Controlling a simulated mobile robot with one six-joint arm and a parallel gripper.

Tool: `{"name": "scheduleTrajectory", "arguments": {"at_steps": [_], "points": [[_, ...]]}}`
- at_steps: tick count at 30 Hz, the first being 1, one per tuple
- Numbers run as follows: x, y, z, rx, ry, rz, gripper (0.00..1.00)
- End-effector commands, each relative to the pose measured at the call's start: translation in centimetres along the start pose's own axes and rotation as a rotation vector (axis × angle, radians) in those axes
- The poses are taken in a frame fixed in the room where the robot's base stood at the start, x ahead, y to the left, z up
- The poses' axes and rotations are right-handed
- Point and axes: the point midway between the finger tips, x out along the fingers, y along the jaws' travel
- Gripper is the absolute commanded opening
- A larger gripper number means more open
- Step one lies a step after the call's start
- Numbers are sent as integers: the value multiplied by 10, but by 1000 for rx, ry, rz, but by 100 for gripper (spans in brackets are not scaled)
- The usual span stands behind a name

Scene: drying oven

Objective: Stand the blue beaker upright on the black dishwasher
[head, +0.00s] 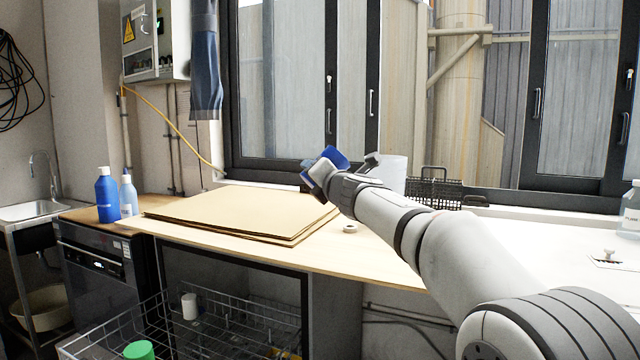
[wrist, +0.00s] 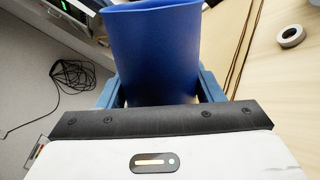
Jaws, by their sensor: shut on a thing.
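The blue beaker (wrist: 154,55) is between the two blue fingers of my gripper (wrist: 158,88) in the wrist view, its open rim toward the top of the picture. My gripper is shut on it. In the head view the beaker (head: 335,158) shows small and tilted at the end of my arm, above the wooden counter and in front of the window; my gripper (head: 318,172) partly hides it. The black dishwasher (head: 95,278) stands at the left under the wooden worktop, well to the left of my gripper.
Blue bottles (head: 107,195) and (head: 128,196) stand on the worktop above the dishwasher. Cardboard sheets (head: 240,212) cover much of the counter. A tape roll (head: 350,227) lies beside them. A wire rack (head: 190,330) with cups is in front. A sink (head: 40,208) is far left.

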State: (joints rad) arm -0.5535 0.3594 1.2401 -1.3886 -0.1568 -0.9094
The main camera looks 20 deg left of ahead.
Motion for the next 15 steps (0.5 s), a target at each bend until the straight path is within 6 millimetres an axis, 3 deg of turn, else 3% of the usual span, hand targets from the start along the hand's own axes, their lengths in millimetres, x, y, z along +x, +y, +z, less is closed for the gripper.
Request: {"name": "scheduleTrajectory", "arguments": {"at_steps": [11, 15], "points": [[0, 0, 0, -87, 0, 0, 35], [0, -2, -1, -313, -1, 0, 35]]}}
